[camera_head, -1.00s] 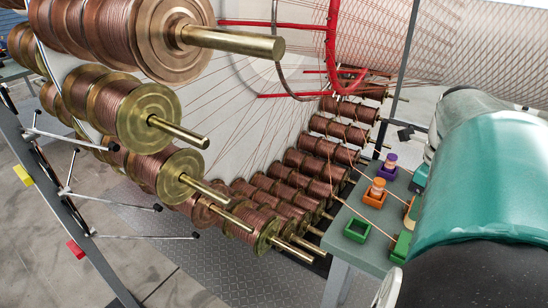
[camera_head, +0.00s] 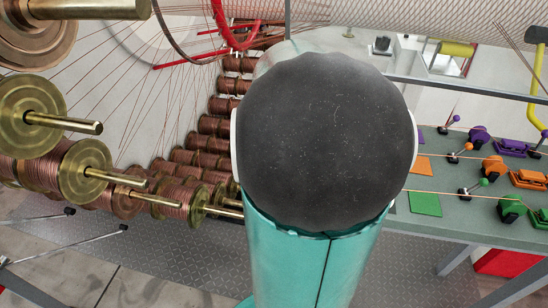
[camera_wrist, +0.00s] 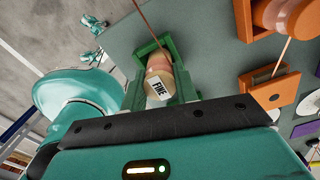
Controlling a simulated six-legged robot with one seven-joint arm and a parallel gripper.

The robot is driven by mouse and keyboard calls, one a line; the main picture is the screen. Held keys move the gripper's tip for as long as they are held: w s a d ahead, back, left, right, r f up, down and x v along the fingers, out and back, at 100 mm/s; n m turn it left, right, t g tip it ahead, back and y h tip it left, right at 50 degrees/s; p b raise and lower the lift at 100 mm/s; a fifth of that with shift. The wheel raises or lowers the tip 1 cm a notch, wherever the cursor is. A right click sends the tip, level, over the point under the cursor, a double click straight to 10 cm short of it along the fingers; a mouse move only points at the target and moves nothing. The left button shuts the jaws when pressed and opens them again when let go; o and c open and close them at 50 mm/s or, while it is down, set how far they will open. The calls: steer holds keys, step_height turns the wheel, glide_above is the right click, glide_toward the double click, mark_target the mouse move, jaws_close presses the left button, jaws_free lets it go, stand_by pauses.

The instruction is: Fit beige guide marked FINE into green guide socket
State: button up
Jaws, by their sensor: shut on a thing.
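The beige guide marked FINE (camera_wrist: 159,87) is between the fingers of my gripper (camera_wrist: 160,72) in the wrist view, its label facing the camera. My gripper is shut on it. The green guide socket (camera_wrist: 147,49) is a square frame on the grey-green table, just beyond the guide's far end. The guide's far end overlaps the socket in this view; I cannot tell whether it is inside the socket or above it. A copper wire reaches down to this spot. In the head view my arm hides the gripper, guide and socket.
An orange socket (camera_wrist: 274,94) lies to the right in the wrist view. In the head view, the table (camera_head: 455,228) carries a green pad (camera_head: 425,203), an orange pad (camera_head: 421,163) and several coloured fittings. Copper spools (camera_head: 78,172) with protruding brass shafts fill the left.

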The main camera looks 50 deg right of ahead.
steer(key=shift+f, duration=0.2)
steer(key=o, duration=1)
steer(key=shift+r, duration=0.1)
step_height(320, 180, up, 12)
steer(key=w+a+f+n+t, duration=0.1)
steer(key=a+n+t, duration=0.1)
steer(key=a+n, duration=1.3)
steer(key=w+a+f+n+t, duration=0.1)
steer(key=a+n+t, duration=0.2)
steer(key=a+n, duration=1.2)
steer(key=n, duration=0.4)
steer(key=shift+a+f+t, duration=0.25)
steer(key=shift+f+t, duration=0.05)
steer(key=shift+f, duration=0.1)
steer(key=shift+w, duration=0.1)
